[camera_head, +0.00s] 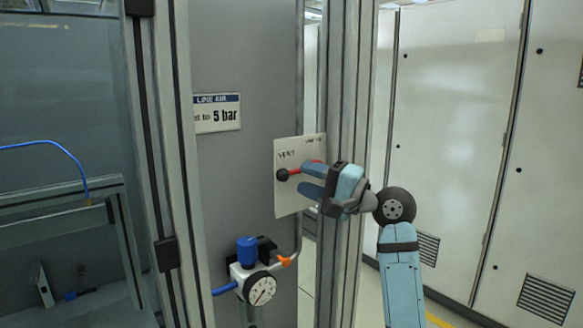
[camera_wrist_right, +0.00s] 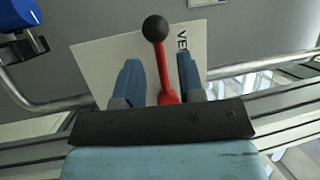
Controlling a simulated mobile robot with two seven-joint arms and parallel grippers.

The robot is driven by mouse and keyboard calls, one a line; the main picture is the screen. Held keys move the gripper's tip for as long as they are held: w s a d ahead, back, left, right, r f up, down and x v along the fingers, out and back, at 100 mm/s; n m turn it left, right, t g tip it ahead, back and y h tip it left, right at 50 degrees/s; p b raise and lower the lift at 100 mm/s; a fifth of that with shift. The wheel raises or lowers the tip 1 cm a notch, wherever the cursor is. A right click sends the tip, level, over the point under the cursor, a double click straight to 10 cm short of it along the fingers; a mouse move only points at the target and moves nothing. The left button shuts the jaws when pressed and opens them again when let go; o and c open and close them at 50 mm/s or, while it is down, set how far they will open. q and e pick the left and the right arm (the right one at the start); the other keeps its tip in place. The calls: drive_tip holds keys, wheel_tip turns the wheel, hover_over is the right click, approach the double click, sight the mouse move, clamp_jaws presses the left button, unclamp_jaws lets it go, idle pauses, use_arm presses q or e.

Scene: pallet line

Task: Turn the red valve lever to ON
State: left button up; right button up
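The red valve lever (camera_head: 294,172) has a black ball knob and lies roughly level across a pale plate (camera_head: 287,202). Its knob points left, below the word VENT; other print at the plate's upper right is too small to read surely. My right gripper (camera_head: 306,181) is at the plate, coming from the right. In the right wrist view the red lever (camera_wrist_right: 166,75) runs between the two blue fingers of my right gripper (camera_wrist_right: 161,72), with a gap on both sides, and the knob sticks out past the fingertips. My left gripper is not in view.
A blue-knobbed regulator (camera_head: 247,251) with a round gauge (camera_head: 260,289) and an orange part is below left of the plate. A grey pipe runs close behind the plate. A metal post (camera_head: 344,110) stands behind my right gripper. A "5 bar" sign (camera_head: 217,113) is at upper left.

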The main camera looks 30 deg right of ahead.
sight(294, 174)
drive_tip(key=shift+p+x, duration=0.3)
drive_tip(key=shift+x, duration=1.8)
drive_tip(key=shift+c, duration=0.5)
clamp_jaws()
